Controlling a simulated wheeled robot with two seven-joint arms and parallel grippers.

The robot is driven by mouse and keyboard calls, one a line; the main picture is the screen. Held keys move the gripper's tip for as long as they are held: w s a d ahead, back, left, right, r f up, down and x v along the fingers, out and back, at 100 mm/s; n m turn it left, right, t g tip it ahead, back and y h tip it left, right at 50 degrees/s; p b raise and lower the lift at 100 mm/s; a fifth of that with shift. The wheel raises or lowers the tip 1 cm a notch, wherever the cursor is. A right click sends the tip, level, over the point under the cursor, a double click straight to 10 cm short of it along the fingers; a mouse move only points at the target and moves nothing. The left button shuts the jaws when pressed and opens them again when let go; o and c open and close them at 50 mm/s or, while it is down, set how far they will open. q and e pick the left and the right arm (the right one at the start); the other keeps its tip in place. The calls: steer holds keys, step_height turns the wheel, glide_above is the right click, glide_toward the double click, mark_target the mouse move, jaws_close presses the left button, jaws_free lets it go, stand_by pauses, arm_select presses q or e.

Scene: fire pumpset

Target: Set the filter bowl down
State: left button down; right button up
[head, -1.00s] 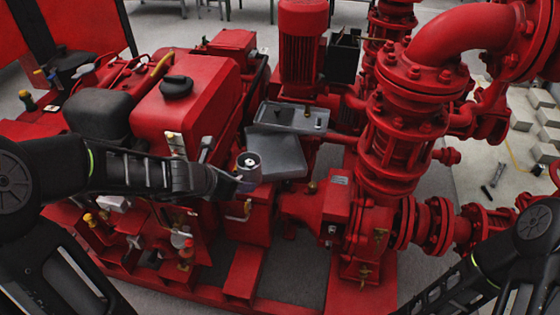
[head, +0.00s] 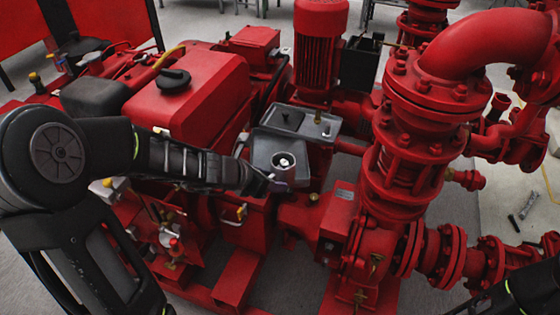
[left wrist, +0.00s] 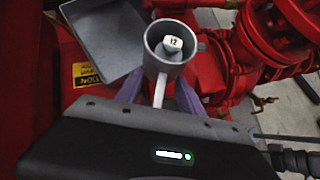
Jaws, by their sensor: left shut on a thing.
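The filter bowl (head: 284,170) is a small grey cup with a pale piece inside. In the left wrist view the bowl (left wrist: 160,62) is open at the top, and the pale piece (left wrist: 173,44) carries dark marks. My left gripper (head: 262,184) is shut on the bowl; in the left wrist view the fingers (left wrist: 160,92) flank a pale handle-like part below the cup. The bowl looks upright at the front edge of a grey tray (head: 262,148). I cannot tell whether it touches the tray. My right gripper is out of view.
A grey shelf (head: 324,130) with small parts adjoins the tray at the back. A red tank (head: 190,95) with a black cap stands left, a red motor (head: 320,45) behind, and thick red pipework (head: 412,130) right. The tray has bare room left of the bowl.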

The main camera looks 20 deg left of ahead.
arm_select(q)
steer(key=w+f, duration=0.1)
steer(key=w, duration=0.2)
steer(key=w+a+f, duration=0.1)
steer(key=w+f, duration=0.1)
steer(key=w, duration=0.1)
steer(key=w+a+f, duration=0.1)
steer(key=w+f, duration=0.1)
steer(key=w, duration=0.1)
steer(key=shift+w+a+b, duration=0.2)
steer(key=shift+a+b, duration=0.05)
steer(key=shift+b, duration=0.15)
steer(key=shift+w+a+f, duration=0.15)
steer(key=shift+w, duration=0.15)
steer(key=shift+w+f, duration=0.15)
steer(key=shift+w, duration=0.15)
steer(key=shift+w+a+f, duration=0.2)
steer(key=shift+w+f, duration=0.35)
steer(key=shift+w, duration=0.1)
steer(key=shift+w+a+f, duration=0.2)
steer(key=shift+w+f, duration=0.3)
steer(key=shift+w, duration=0.1)
steer(key=shift+f, duration=0.1)
steer(key=shift+f+b, duration=0.15)
steer(key=shift+b, duration=0.2)
steer(key=c, duration=0.7)
jaws_free()
